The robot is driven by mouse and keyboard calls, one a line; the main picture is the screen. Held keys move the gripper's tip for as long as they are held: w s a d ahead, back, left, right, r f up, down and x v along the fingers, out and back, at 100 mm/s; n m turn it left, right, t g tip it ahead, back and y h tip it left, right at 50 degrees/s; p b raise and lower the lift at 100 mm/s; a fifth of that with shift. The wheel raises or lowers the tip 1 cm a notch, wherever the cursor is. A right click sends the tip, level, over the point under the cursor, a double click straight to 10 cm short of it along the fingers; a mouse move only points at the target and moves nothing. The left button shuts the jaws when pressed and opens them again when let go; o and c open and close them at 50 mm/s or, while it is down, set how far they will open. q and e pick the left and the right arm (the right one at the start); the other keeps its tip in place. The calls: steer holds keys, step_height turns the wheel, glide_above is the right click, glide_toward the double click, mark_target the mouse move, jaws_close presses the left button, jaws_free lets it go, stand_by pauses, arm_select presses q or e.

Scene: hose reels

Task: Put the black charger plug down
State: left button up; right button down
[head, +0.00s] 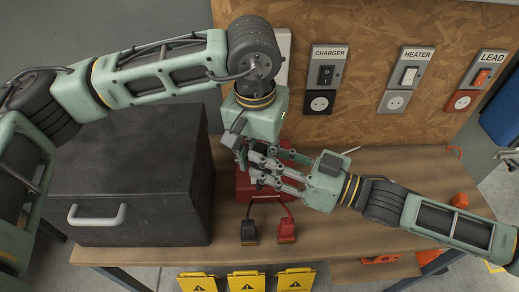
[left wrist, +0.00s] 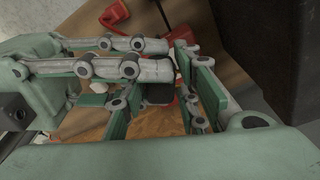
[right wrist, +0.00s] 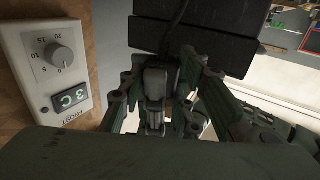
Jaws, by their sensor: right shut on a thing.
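The black charger plug (right wrist: 157,82) shows as a dark body between the fingers of my right gripper (right wrist: 158,100) in the right wrist view. It also shows as a dark block (left wrist: 155,93) in the left wrist view. My right gripper (head: 262,170) is shut on it and points left above the bench. My left gripper (head: 247,160) points down beside it, its fingers crossing close to the right fingers. In the left wrist view the left fingers are apart, around the plug; I cannot tell whether they touch it. In the head view the grippers hide the plug.
A red unit (head: 245,187) stands behind the grippers, with a black clamp (head: 249,233) and red clamp (head: 286,232) in front. A large black box (head: 130,185) fills the bench's left. The charger socket (head: 319,103) is on the board. Bench (head: 385,170) right of the grippers has bare patches.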

arm_select(q)
steer(key=c, duration=0.6)
jaws_close()
arm_select(e)
steer(key=c, duration=1.2)
jaws_free()
